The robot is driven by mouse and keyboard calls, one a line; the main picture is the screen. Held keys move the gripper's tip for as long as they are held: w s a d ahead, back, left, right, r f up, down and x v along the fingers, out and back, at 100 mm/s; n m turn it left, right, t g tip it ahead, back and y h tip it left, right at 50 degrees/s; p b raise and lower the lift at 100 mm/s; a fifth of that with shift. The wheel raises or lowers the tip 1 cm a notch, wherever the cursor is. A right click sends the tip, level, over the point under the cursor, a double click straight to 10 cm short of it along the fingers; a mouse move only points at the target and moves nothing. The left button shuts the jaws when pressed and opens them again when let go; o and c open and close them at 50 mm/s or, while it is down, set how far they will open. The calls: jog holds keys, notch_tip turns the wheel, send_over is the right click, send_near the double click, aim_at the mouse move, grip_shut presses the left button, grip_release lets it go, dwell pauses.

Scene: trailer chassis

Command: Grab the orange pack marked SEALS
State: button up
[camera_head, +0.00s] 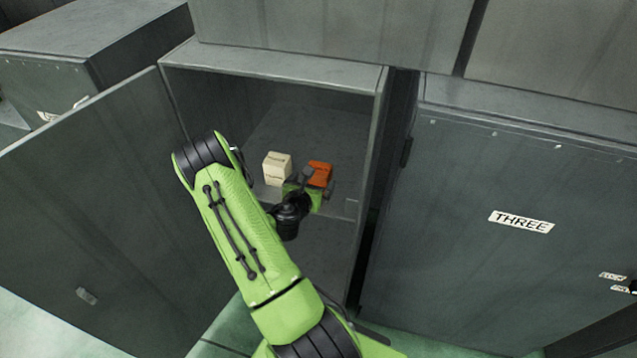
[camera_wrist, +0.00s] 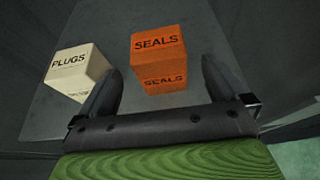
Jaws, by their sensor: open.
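The orange pack marked SEALS (camera_wrist: 158,60) stands on the cabinet floor in the wrist view, with its label showing on two faces. In the head view the orange pack (camera_head: 319,173) is partly hidden by my gripper. My gripper (camera_wrist: 162,90) is open, with one finger to each side of the pack's near part. The jaws hold nothing. In the head view my gripper (camera_head: 318,186) reaches inside the open cabinet at the pack.
A cream box marked PLUGS (camera_wrist: 77,72) stands left of the orange pack, close to my left finger; it also shows in the head view (camera_head: 277,168). The open cabinet (camera_head: 275,67) has side walls around the arm. Its door (camera_head: 110,210) stands open at left. A closed cabinet marked THREE (camera_head: 500,180) is at right.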

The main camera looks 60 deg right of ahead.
aim_at(319, 174)
jog(key=x, duration=0.7)
jog(key=shift+f, duration=0.1)
jog(key=c, duration=1.1)
